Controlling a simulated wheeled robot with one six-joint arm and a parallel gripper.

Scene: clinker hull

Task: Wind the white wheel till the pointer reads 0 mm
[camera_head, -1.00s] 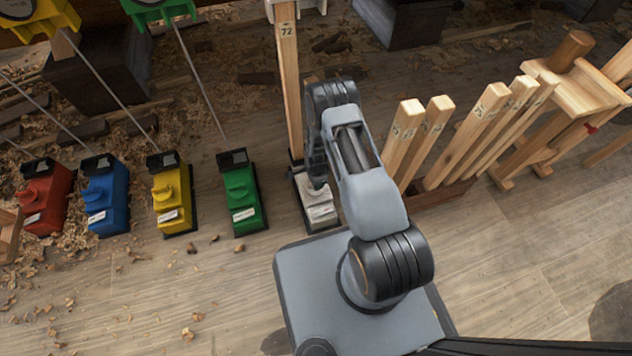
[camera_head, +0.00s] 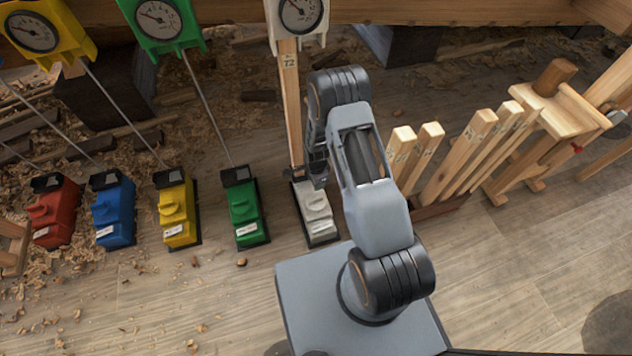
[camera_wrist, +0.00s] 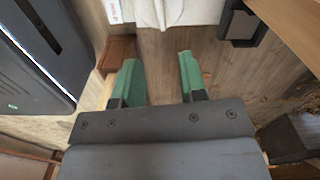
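The white box (camera_head: 318,222) with a white knob-like wheel (camera_head: 315,203) on top stands on the floor. A white dial gauge (camera_head: 300,14) is above and behind it, by an upright wooden post marked 72; its pointer is too small to read surely. My gripper (camera_head: 318,178) is close to the box's far end in the head view. In the wrist view my gripper (camera_wrist: 160,80) has its two green fingers apart, with bare floor between them. The white box (camera_wrist: 178,12) is cut off at the top edge, beyond the fingertips; no contact shows.
Green (camera_head: 243,212), yellow (camera_head: 178,215), blue (camera_head: 114,215) and red (camera_head: 56,218) boxes stand in a row to the left. Several wooden posts (camera_head: 470,150) and a wooden stand (camera_head: 560,112) are to the right. Shavings litter the floor at left.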

